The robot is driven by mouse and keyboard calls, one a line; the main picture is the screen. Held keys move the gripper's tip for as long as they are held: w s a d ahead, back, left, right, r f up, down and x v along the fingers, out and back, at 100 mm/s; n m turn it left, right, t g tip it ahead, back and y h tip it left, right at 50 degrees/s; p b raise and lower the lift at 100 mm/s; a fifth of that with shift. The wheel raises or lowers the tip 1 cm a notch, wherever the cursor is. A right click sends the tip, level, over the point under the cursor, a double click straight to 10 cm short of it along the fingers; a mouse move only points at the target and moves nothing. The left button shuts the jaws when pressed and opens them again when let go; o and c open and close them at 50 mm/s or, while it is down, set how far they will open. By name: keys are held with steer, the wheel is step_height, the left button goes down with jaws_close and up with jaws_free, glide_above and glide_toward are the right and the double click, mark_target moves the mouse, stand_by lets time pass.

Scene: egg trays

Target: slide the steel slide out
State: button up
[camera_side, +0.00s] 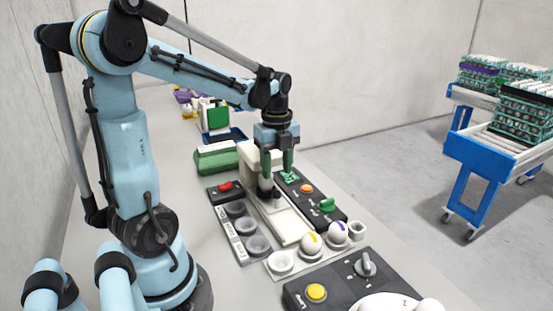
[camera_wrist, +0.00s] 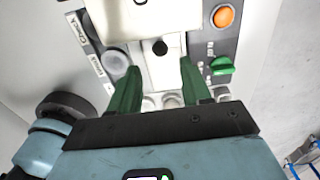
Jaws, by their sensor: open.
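A cream-white device (camera_side: 254,154) stands on the bench with a long pale flat bed (camera_side: 288,224) running toward the camera. Which part is the steel slide is hard to tell; a small dark knob sits on the device, clearest in the wrist view (camera_wrist: 160,47). My gripper (camera_side: 277,170) hangs above the device, pointing down. Its two green fingers are apart with nothing between them. In the wrist view my gripper (camera_wrist: 159,66) has its fingertips on either side of the knob's line, with the knob just beyond them. Contact cannot be told.
A dark panel with an orange button (camera_side: 306,188) and green switch (camera_side: 327,205) lies right of the device. Grey round cups (camera_side: 247,226) line its left. A green carton (camera_side: 215,160) stands behind.

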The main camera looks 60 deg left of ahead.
mark_target(277, 191)
steer(key=shift+f, duration=4)
steer(key=shift+f, duration=0.35)
steer(key=c, duration=0.8)
steer(key=shift+d, duration=4.45)
steer(key=shift+c, duration=0.2)
steer(key=o, duration=0.8)
steer(key=shift+o, duration=0.2)
steer(key=shift+r, duration=0.1)
steer(key=shift+r, duration=2.9)
